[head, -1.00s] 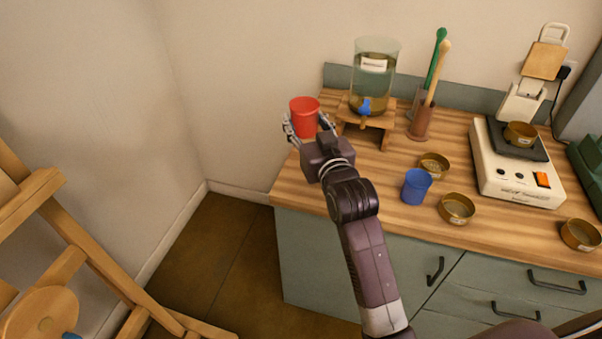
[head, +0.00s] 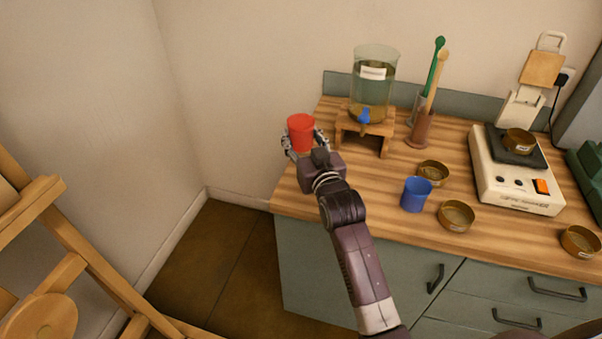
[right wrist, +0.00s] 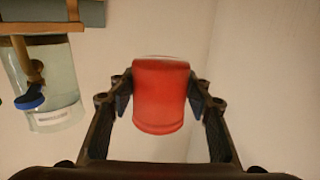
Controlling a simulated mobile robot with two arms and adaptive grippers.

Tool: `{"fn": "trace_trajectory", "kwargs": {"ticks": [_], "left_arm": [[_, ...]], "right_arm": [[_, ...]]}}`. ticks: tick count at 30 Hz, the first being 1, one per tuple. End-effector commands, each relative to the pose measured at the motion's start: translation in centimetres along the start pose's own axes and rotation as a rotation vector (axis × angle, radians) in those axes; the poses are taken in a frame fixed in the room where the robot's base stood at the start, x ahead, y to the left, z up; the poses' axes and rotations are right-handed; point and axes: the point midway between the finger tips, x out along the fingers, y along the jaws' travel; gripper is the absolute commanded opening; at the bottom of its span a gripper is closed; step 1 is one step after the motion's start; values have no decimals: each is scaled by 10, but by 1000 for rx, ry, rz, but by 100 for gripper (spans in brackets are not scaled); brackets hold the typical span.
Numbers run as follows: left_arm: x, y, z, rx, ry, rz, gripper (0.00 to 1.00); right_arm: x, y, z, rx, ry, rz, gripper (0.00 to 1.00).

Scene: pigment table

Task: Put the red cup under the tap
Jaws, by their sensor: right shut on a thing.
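The red cup (head: 301,132) is held upright in my right gripper (head: 304,143) near the left end of the counter. In the right wrist view the red cup (right wrist: 160,95) sits between the two fingers of my right gripper (right wrist: 160,92), which is shut on it. The blue tap (head: 364,116) is at the low front of a glass water dispenser (head: 373,85) on a small wooden stand (head: 375,128). The cup is to the left of the tap and apart from it. The dispenser looks upside down in the right wrist view (right wrist: 50,90). My left gripper is out of view.
A blue cup (head: 416,194) and brass bowls (head: 456,215) stand on the wooden counter (head: 330,108) to the right of my arm. A holder (head: 421,128) with long-handled tools is right of the dispenser.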

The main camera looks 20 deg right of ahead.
Motion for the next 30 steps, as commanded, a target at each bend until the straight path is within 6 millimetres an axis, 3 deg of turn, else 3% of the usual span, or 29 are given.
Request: {"fn": "trace_trajectory", "kwargs": {"ticks": [3,9,14,19,30], "left_arm": [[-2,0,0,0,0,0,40],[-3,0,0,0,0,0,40],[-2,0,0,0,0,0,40],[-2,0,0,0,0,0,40],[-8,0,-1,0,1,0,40]], "right_arm": [[2,0,34,0,-5,0,21],[3,0,72,0,-2,1,21],[4,0,83,0,1,1,21],[6,0,111,1,-2,0,21],[6,0,123,1,3,0,21]]}}
